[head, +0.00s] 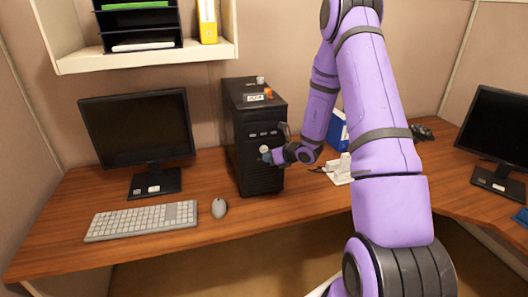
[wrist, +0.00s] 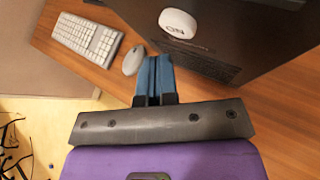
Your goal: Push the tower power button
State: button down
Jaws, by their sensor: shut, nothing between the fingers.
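The black computer tower (head: 246,150) stands upright on the desk, right of the left monitor. Its white rounded power button (head: 264,149) shows on the front, and it is large in the wrist view (wrist: 178,22) with upside-down lettering on it. My gripper (head: 270,157) is at the tower's front, close to the button. In the wrist view my gripper's blue fingers (wrist: 154,68) are shut together with nothing between them. The button lies beyond the fingertips and slightly right, with a visible gap in that picture. My wrist hides part of the tower's right side in the head view.
A keyboard (head: 142,220) and a mouse (head: 219,208) lie on the wooden desk (head: 225,235) left of my arm. A monitor (head: 138,128) stands at left, another (head: 500,125) at right. A white device (head: 340,168) and a blue box (head: 337,128) are behind my arm.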

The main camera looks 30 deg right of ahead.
jog(key=s, duration=0.2)
jog(key=s+a, duration=0.1)
jog(key=s, duration=0.2)
jog(key=shift+s+a, duration=0.3)
jog(key=shift+s, duration=0.05)
dwell(2.1)
